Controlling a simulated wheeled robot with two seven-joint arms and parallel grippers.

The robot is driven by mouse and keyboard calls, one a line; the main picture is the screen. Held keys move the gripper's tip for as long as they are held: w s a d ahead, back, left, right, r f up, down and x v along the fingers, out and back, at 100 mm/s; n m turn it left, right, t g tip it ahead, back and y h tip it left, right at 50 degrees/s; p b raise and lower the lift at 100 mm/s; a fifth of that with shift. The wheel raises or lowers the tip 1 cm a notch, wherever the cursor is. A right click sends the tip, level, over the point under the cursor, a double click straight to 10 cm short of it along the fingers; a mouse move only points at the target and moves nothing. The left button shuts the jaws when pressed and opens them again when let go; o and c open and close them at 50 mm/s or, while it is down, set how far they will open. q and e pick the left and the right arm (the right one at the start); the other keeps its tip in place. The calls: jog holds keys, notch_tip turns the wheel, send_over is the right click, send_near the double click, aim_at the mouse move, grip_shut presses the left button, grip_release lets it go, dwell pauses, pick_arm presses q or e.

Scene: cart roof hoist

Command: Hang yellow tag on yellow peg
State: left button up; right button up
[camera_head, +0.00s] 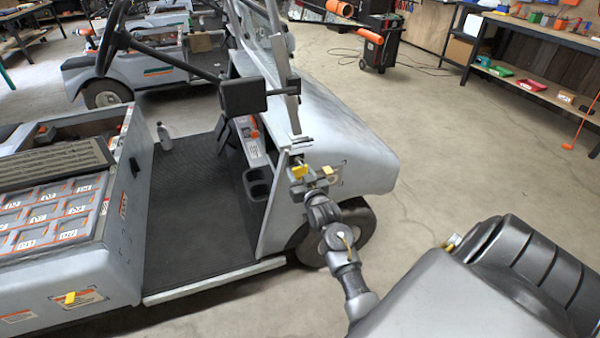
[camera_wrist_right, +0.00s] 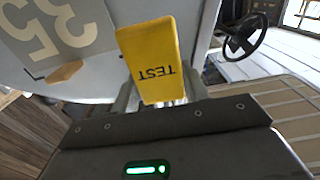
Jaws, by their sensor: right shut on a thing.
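The yellow tag (camera_wrist_right: 150,58) fills the middle of the right wrist view, with "TEST" printed upside down on it. My right gripper (camera_wrist_right: 160,98) is shut on its lower end. In the head view, my right gripper (camera_head: 312,180) is at the cart's front side panel, below the windshield post. The yellow tag (camera_head: 299,171) shows at its fingers. A smaller yellow piece (camera_head: 327,170) is just right of it; I cannot tell whether it is the peg. Another small yellow piece (camera_head: 70,298) is on the cart's lower rear side. My left gripper is not in view.
The grey cart (camera_head: 350,125) stands close on the left, with its dark floor (camera_head: 195,200) open. Its windshield post and mirror (camera_head: 243,95) rise near my right gripper. A workbench (camera_head: 535,85) stands at the back right.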

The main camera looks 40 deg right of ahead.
dwell(0.3)
jog(key=shift+s+a+r+p, duration=0.2)
jog(key=shift+s+a+p, duration=0.05)
jog(key=shift+s+p, duration=0.45)
jog(key=shift+s+a+r+p, duration=0.25)
jog(key=shift+s+p, duration=0.3)
jog(key=shift+s, duration=0.2)
jog(key=shift+s+a+r+p, duration=0.2)
jog(key=shift+s+a+p, duration=0.05)
jog(key=shift+s+p, duration=0.45)
jog(key=shift+s, duration=0.1)
jog(key=p, duration=0.3)
send_near(301, 171)
jog(key=shift+w, duration=0.45)
